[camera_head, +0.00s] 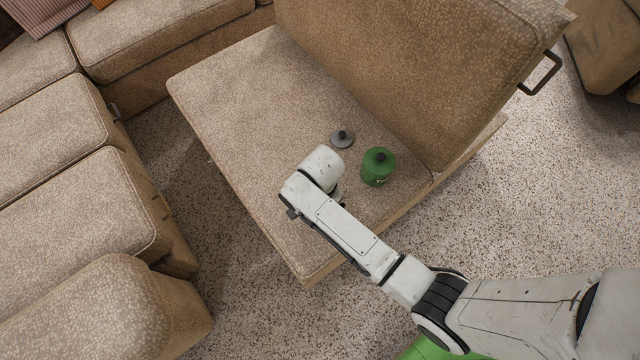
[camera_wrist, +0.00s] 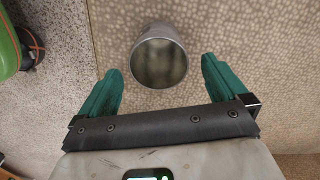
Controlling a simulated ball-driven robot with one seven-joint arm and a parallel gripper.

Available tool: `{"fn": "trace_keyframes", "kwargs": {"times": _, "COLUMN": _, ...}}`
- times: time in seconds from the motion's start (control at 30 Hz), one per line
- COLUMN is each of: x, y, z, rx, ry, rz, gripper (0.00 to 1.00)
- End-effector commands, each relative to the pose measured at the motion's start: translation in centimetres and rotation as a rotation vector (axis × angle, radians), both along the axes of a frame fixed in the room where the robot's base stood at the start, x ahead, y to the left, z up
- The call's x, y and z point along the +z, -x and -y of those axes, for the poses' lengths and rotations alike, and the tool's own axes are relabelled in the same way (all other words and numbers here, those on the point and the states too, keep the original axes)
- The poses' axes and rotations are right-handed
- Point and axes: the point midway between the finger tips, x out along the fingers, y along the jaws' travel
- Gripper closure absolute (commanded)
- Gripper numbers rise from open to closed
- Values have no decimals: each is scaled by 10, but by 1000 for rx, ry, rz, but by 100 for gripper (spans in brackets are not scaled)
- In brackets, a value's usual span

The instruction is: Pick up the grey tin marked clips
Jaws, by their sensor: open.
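In the wrist view a grey tin (camera_wrist: 160,58), round and open-topped, stands on the beige cushion; I look down into its dark inside. My gripper (camera_wrist: 162,68) is open, with one green finger on each side of the tin's near part and visible gaps between. No marking on the tin can be read.
A green canister with a black-knobbed lid (camera_head: 377,168) stands on the cushion right of my arm's end. The seat's backrest (camera_head: 430,70) rises behind it. A sofa (camera_head: 70,190) stands at left, with speckled carpet (camera_head: 235,290) between. The cushion's left part is clear.

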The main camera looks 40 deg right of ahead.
Motion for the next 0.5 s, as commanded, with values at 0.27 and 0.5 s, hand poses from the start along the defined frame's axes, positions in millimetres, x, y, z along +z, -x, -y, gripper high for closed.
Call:
{"fn": "trace_keyframes", "kwargs": {"times": 0.27, "x": -41, "y": 1, "z": -4, "rx": 0, "ry": 1, "rz": -2, "gripper": 1}}
{"fn": "trace_keyframes", "kwargs": {"times": 0.5, "x": -47, "y": 1, "z": -4, "rx": 0, "ry": 0, "rz": -1, "gripper": 1}}
